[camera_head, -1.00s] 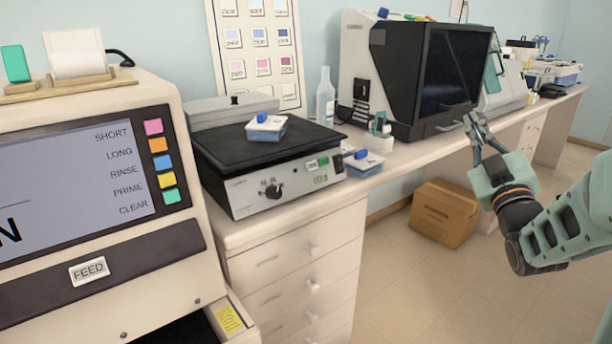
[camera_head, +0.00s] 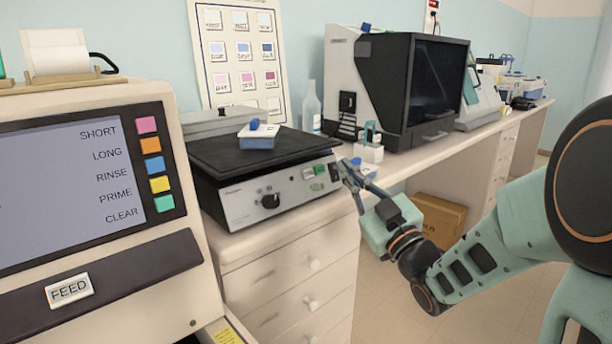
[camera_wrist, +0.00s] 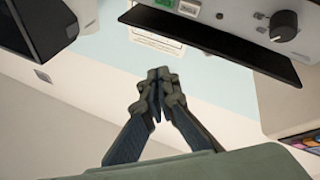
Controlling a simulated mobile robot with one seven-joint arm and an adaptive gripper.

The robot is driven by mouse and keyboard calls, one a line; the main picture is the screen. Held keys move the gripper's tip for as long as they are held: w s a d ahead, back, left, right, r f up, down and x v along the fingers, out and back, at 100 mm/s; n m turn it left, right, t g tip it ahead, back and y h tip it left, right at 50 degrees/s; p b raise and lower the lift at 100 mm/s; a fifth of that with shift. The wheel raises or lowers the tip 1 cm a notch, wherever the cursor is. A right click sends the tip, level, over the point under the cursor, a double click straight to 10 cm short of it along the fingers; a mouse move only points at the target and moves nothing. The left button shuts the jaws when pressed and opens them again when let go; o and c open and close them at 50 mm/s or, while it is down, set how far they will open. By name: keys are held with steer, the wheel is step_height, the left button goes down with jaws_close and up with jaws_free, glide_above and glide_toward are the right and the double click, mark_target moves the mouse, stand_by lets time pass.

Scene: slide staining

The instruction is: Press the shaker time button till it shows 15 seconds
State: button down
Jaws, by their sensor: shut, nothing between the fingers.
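The shaker (camera_head: 236,203) stands on the counter, with a black platform on top. The display's digits are too small to read surely. My gripper (camera_head: 346,168) is shut and empty, its fingertips by the panel's right end in the head view; contact cannot be told. In the wrist view the fingertips (camera_wrist: 158,80) appear below the inverted panel, whose knob (camera_wrist: 284,25) is at upper right, with a visible gap in the picture.
A stainer with coloured keys (camera_head: 157,165) stands at left. A clear bottle (camera_head: 312,108), a white holder (camera_head: 369,150) and a large black-fronted machine (camera_head: 395,90) stand behind. A cardboard box (camera_head: 437,217) is under the counter.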

mark_target(308, 174)
steer(key=shift+w+a+f+b, duration=0.45)
steer(key=shift+w+a+f, duration=0.1)
steer(key=shift+w+a, duration=0.4)
steer(key=shift+w+a+f+b, duration=0.5)
steer(key=shift+w+a+f, duration=0.05)
steer(key=shift+w+a, duration=0.45)
steer(key=shift+w+a+f+b, duration=0.45)
steer(key=shift+w+a+f, duration=0.1)
steer(key=shift+w+a, duration=0.4)
steer(key=shift+a+f, duration=0.1)
steer(key=shift+f, duration=0.05)
steer(key=shift+w+a+b, duration=0.2)
steer(key=shift+w+b, duration=0.05)
steer(key=shift+b, duration=0.35)
steer(key=shift+w+a+f+b, duration=0.15)
steer(key=shift+w+a+b, duration=0.05)
steer(key=shift+b, duration=0.2)
steer(key=shift+d, duration=0.1)
steer(key=shift+s+d+r, duration=0.25)
steer(key=shift+s+d, duration=0.15)
steer(key=shift+s, duration=0.05)
